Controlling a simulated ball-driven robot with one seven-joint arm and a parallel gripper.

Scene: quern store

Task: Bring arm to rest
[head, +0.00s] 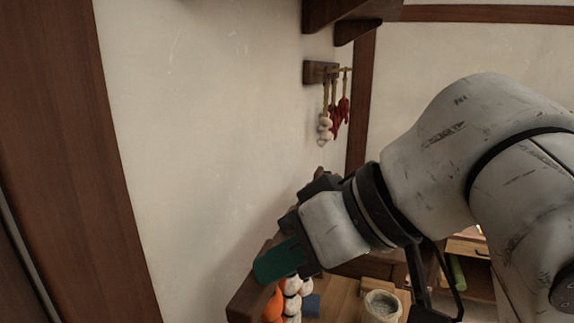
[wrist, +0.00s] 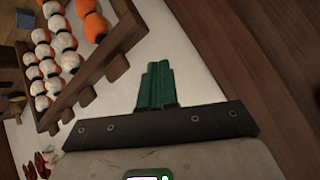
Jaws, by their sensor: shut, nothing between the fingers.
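My gripper (head: 279,262) has green fingers and is at the lower middle of the head view, in front of the pale wall. In the wrist view the green fingers (wrist: 156,85) lie close together with nothing between them, so the gripper is shut and empty. My white arm reaches in from the right of the head view and bends down to the left. Part of the wooden rack below is hidden behind the gripper in the head view.
A wooden rack (wrist: 108,72) with rows of white and orange round items (wrist: 82,10) is close to the gripper. A stone-grey mortar-like vessel (head: 382,306) stands on a wooden surface. Garlic and red peppers (head: 341,112) hang from a wall peg. Open wall lies left.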

